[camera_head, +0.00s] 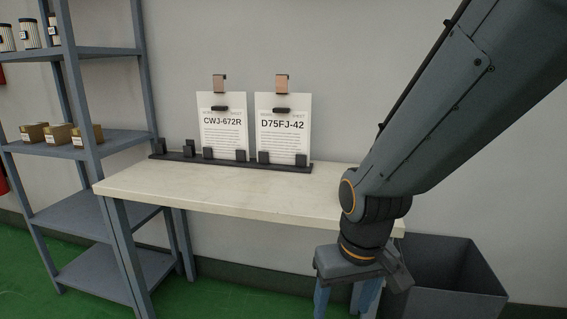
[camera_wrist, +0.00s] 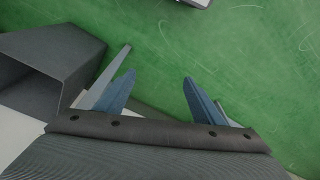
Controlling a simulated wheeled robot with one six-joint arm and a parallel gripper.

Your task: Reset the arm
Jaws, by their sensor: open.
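My arm comes down from the upper right in the head view, and its wrist is in front of the right end of the table. My gripper (camera_wrist: 158,88) shows in the wrist view as two blue fingers spread well apart. Nothing is between them, and green floor lies beyond. In the head view only part of the gripper's blue fingers shows below the wrist, pointing down.
A pale table (camera_head: 155,187) holds a dark rack (camera_head: 185,158) with two sheets, CWJ-672R (camera_head: 222,135) and D75FJ-42 (camera_head: 283,140). A dark open bin (camera_head: 455,285) stands right of the table. Shelves (camera_head: 70,215) with small boxes (camera_head: 58,135) stand at left. Green floor (camera_wrist: 235,50) is mostly clear.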

